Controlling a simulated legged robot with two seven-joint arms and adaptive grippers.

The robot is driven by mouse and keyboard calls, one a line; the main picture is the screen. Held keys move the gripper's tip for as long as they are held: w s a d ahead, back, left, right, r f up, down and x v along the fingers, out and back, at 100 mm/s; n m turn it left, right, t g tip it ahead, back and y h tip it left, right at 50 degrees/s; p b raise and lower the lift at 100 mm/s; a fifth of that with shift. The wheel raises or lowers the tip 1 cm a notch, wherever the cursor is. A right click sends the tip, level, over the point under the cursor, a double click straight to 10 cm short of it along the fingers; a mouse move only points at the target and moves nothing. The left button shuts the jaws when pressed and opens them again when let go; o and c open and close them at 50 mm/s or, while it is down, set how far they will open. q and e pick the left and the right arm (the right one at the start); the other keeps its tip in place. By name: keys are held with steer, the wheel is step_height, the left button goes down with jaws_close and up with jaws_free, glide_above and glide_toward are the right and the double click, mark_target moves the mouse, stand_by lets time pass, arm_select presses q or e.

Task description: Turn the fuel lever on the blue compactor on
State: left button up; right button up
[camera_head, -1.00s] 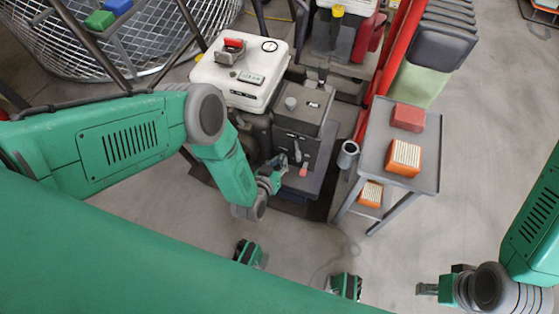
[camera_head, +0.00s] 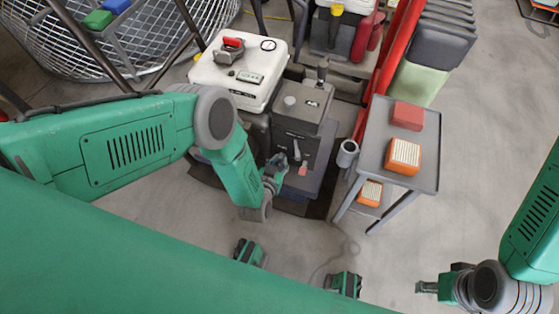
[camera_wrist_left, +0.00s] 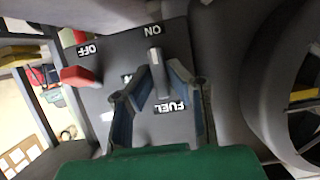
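The compactor carries a white tank (camera_head: 240,72) and a dark grey engine box (camera_head: 303,105); its base plate looks dark blue-grey. A light grey lever (camera_head: 297,150) and a red lever (camera_head: 303,169) are on the box's near face. In the left wrist view the grey lever (camera_wrist_left: 156,72) stands by an upside-down FUEL label (camera_wrist_left: 171,105), with an ON label (camera_wrist_left: 153,30) at its far end. The red lever (camera_wrist_left: 78,76) is left, below OFF. My left gripper (camera_wrist_left: 161,70) is open, its fingers on either side of the grey lever; contact is unclear. My right gripper (camera_head: 427,288) is far right, its fingers unclear.
A grey cart (camera_head: 376,150) with orange-and-white filters (camera_head: 404,157) and a red box (camera_head: 408,116) stands right of the compactor. A red post (camera_head: 392,55) rises behind it. A wire mesh drum (camera_head: 50,50) is at the upper left. The floor at the lower right is clear.

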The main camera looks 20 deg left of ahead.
arm_select(q)
steer(key=o, duration=0.4)
steer(key=shift+s+d+f, duration=0.1)
steer(key=shift+s+f, duration=0.2)
steer(key=shift+s, duration=0.05)
steer(key=shift+c, duration=0.2)
steer(key=shift+w+r, duration=0.1)
steer(key=shift+w, duration=0.1)
steer(key=shift+r, duration=0.1)
steer(key=v, duration=1.2)
